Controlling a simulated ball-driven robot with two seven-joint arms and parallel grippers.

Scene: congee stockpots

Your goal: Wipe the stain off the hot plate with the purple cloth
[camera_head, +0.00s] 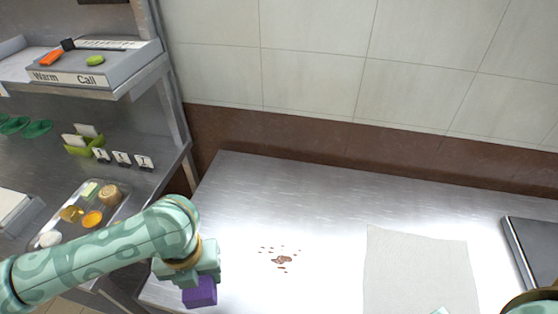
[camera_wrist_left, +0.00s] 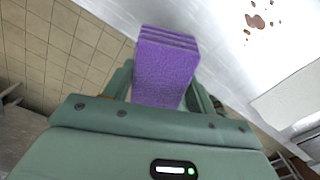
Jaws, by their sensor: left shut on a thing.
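The purple cloth (camera_head: 200,292) is a folded block held in my left gripper (camera_head: 192,275), which is shut on it. The cloth also shows between the fingers in the left wrist view (camera_wrist_left: 165,68). It is near the left front edge of the hot plate (camera_head: 330,185), a shiny metal surface. The brown stain (camera_head: 282,259) is a blotch with several small spots, to the right of the cloth and apart from it. The stain also shows at the top right of the left wrist view (camera_wrist_left: 256,20). Of my right arm, only a part shows at the lower right; its gripper's state is unclear.
A pale sheet (camera_head: 420,268) lies right of the stain. A dark grey flat object (camera_head: 535,250) is at the far right. On the left stand a shelf with a "Warm Call" box (camera_head: 90,75) and a tray of small items (camera_head: 112,212). The metal around the stain is clear.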

